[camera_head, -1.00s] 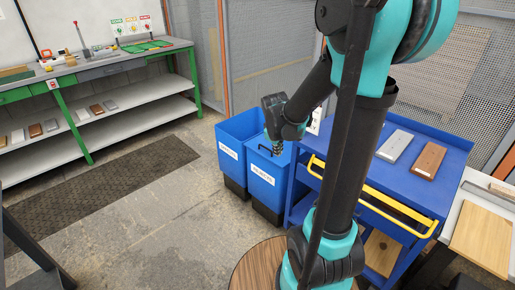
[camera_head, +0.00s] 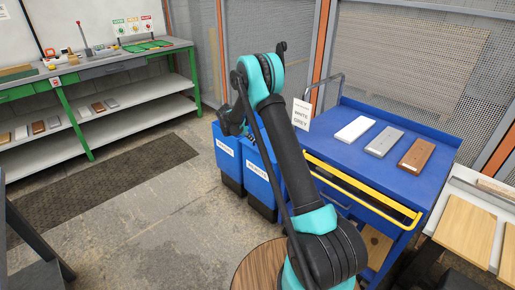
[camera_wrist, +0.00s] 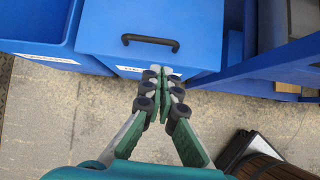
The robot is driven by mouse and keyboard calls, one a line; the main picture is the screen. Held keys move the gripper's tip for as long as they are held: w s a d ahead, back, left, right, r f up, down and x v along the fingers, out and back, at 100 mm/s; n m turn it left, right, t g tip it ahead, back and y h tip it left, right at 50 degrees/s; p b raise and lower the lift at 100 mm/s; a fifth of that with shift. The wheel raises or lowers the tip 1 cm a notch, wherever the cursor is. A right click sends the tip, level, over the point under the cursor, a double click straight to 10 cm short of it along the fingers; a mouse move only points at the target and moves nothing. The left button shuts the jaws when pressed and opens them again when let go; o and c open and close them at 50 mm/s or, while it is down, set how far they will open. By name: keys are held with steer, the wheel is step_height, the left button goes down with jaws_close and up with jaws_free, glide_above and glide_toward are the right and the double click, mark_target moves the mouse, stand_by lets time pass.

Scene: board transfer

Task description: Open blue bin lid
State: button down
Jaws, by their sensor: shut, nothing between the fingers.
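Two blue bins stand side by side left of the blue cart. The right bin (camera_head: 258,178) has a white label on its front, and in the wrist view its flat blue lid (camera_wrist: 205,35) lies shut with a black bar handle (camera_wrist: 151,37). The left bin (camera_head: 227,158) shows an open top in the wrist view (camera_wrist: 30,22). My gripper (camera_wrist: 164,71) is shut and empty. Its fingertips appear over the lid's front edge and label, nearer me than the handle. I cannot tell whether they touch. In the head view my arm hides much of the right bin's top.
The blue cart (camera_head: 350,152) with a yellow rail (camera_head: 362,188) stands close right of the bins. White (camera_head: 355,129), grey (camera_head: 384,141) and brown (camera_head: 417,155) boards lie on it beside a sign (camera_head: 302,114). The floor left of the bins is clear around a dark mat (camera_head: 105,190).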

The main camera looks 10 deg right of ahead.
steer(key=w+f, duration=0.1)
glide_toward(261, 149)
steer(key=shift+n, duration=0.3)
steer(key=x, duration=0.5)
steer(key=shift+f, duration=0.25)
